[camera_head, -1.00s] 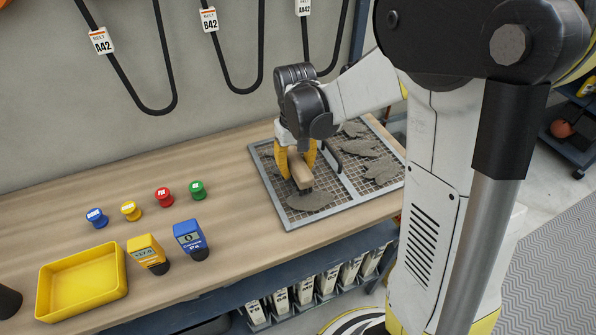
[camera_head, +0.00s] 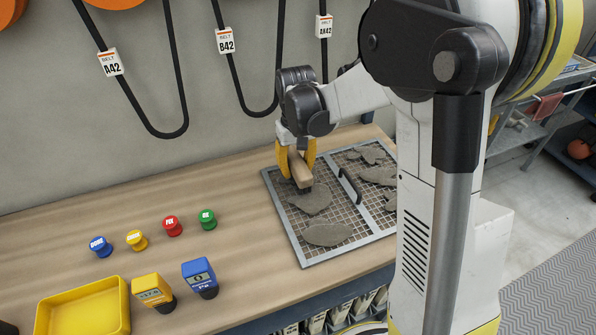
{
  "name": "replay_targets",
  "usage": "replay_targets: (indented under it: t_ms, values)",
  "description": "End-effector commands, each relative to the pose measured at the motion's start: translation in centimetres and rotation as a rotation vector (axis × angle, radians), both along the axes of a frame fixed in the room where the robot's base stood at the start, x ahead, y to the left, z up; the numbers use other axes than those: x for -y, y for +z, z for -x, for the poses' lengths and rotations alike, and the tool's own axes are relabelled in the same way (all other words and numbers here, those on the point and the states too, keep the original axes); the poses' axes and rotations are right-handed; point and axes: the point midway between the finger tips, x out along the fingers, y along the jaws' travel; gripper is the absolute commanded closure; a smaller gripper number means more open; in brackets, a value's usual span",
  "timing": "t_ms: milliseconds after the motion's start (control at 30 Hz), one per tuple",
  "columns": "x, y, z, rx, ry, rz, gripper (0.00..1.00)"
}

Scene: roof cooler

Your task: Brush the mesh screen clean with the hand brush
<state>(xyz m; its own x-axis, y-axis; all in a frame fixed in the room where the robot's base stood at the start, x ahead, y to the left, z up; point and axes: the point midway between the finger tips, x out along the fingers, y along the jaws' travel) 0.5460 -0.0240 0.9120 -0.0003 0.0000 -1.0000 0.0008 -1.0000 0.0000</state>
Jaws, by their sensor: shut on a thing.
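The mesh screen (camera_head: 312,255) lies flat on the wooden bench, a grey-framed grid split by a middle bar with a dark handle (camera_head: 350,186). Grey dirt patches lie on both halves; one patch (camera_head: 327,235) is near the front edge and another (camera_head: 312,200) is just below the brush. My gripper (camera_head: 296,166), with yellow fingers, is shut on the hand brush (camera_head: 299,170), which has a wooden back and dark bristles. The brush is over the left half, near its back-left side. I cannot tell if the bristles touch the mesh.
A yellow tray (camera_head: 122,304), a yellow meter (camera_head: 152,289), a blue meter (camera_head: 199,273) and several coloured knobs (camera_head: 172,226) stand left on the bench. Belts with tags (camera_head: 111,62) hang on the wall behind. Bare bench (camera_head: 235,210) lies between the knobs and the screen.

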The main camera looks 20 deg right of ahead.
Motion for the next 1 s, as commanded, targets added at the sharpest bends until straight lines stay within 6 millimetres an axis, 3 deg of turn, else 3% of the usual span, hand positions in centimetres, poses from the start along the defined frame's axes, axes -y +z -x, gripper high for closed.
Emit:
replay_targets:
  t_ms: [33,67,600,1000]
  values:
    - [0.0,1.0,0.0,0.0,0.0,0.0,1.0]
    - [0.0,0.2,-0.1,0.0,0.0,0.0,1.0]
    - [-0.2,6.2,-0.7,0.0,0.0,0.0,1.0]
    - [-0.2,6.5,-0.8,0.0,0.0,0.0,1.0]
